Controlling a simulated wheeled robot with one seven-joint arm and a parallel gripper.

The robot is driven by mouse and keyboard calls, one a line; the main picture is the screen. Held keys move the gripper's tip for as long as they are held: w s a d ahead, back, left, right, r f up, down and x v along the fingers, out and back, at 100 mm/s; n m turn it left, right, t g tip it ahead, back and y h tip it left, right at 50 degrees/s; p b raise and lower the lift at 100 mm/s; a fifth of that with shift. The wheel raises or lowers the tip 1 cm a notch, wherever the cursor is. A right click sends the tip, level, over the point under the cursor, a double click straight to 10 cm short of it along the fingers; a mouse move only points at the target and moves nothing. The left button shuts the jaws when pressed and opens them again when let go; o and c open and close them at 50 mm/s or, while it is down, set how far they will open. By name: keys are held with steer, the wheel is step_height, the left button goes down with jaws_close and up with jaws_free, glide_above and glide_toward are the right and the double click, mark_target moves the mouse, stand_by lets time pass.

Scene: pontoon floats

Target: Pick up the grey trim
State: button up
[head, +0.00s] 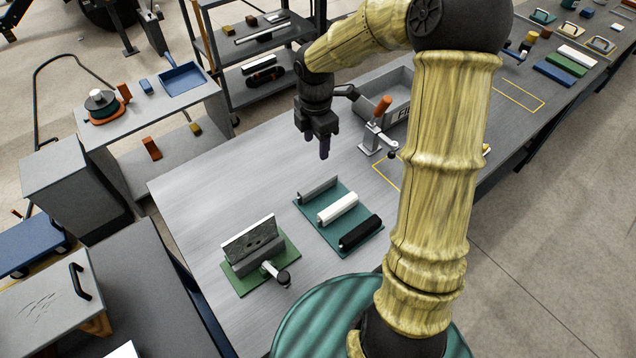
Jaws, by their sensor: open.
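The grey trim (318,188) is a short grey bar at the far end of a green mat (328,229) on the grey workbench. A white trim (338,206) lies beside it, and a black trim (360,232) lies at the mat's near end. My gripper (322,154) is open and empty, pointing down above the bench. In the picture it is just above the grey trim, apart from it and beyond the mat's far edge. Its exact height over the bench is hard to tell.
The bench surface (215,190) at left is clear.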

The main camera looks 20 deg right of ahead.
steer(key=shift+w+r+n, duration=0.2)
steer(key=shift+w+n, duration=0.2)
steer(key=shift+n, duration=0.2)
glide_above(318, 183)
steer(key=f, duration=1.2)
steer(key=shift+w+a+f, duration=0.15)
steer(key=shift+w, duration=0.15)
steer(key=shift+s+f+p, duration=0.15)
steer(key=shift+f+p, duration=0.2)
steer(key=shift+f, duration=1)
steer(key=shift+s+f+p, duration=0.1)
steer(key=shift+f+p, duration=0.2)
steer(key=shift+f, duration=1)
